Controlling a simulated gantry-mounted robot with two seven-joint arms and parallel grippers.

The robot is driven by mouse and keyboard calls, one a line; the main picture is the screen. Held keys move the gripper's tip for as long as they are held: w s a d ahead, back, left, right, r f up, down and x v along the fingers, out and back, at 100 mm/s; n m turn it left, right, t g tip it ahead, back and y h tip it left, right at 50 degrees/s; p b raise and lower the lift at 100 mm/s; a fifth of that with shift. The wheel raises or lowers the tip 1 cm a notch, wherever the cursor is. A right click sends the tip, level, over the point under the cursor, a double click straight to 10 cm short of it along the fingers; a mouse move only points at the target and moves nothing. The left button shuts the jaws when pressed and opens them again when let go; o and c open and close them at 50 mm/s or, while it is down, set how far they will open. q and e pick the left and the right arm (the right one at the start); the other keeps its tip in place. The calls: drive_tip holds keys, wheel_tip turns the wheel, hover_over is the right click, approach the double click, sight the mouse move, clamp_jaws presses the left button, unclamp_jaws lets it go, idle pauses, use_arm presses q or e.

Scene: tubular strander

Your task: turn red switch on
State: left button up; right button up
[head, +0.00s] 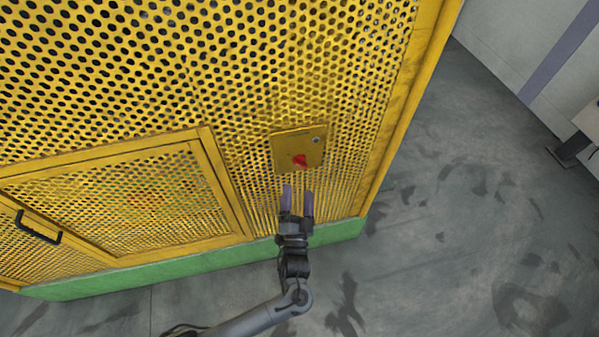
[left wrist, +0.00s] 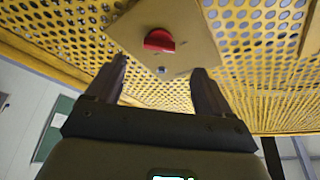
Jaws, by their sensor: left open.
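The red switch (head: 300,161) is a small red knob on a yellow plate (head: 284,149) fixed to the perforated yellow panel. In the head view its raised part looks tilted. My left gripper (head: 299,190) is open and empty, just below the plate, with its fingers pointing up toward the switch. In the left wrist view the red switch (left wrist: 159,41) shows ahead, above and between the two fingertips of the left gripper (left wrist: 162,64). The fingers look apart from the knob. My right gripper is not in view.
The perforated yellow guard (head: 130,60) fills the left and middle, with a framed door and a black handle (head: 38,228) at lower left. A green base (head: 190,268) runs below it. Grey floor (head: 460,230) lies clear to the right. A grey box stands at the far right edge.

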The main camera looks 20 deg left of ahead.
sight(299, 165)
use_arm(q)
drive_tip(key=x, duration=0.8)
drive_tip(key=shift+b, duration=0.4)
drive_tip(key=c, duration=1)
drive_tip(key=m+g+h+p, duration=0.1)
drive_tip(key=m+p, duration=0.3)
drive_tip(key=p, duration=0.2)
drive_tip(key=r+m+g+h+p, duration=0.1)
drive_tip(key=m+p, duration=0.3)
drive_tip(key=p, duration=0.2)
drive_tip(key=m+g+h+p, duration=0.1)
drive_tip(key=m+p, duration=0.3)
drive_tip(key=p, duration=0.1)
drive_tip(key=shift+a+r+m+g+p, duration=0.1)
drive_tip(key=shift+r+m+g+p, duration=0.2)
drive_tip(key=shift+r+m+p, duration=0.1)
drive_tip(key=shift+c, duration=0.2)
drive_tip(key=m+g+p, duration=0.1)
drive_tip(key=m+p, duration=0.1)
drive_tip(key=shift+m, duration=0.3)
drive_tip(key=shift+f+m+g+y+p, duration=0.1)
drive_tip(key=shift+m+g+y+p, duration=0.3)
drive_tip(key=shift+m+g+p, duration=0.4)
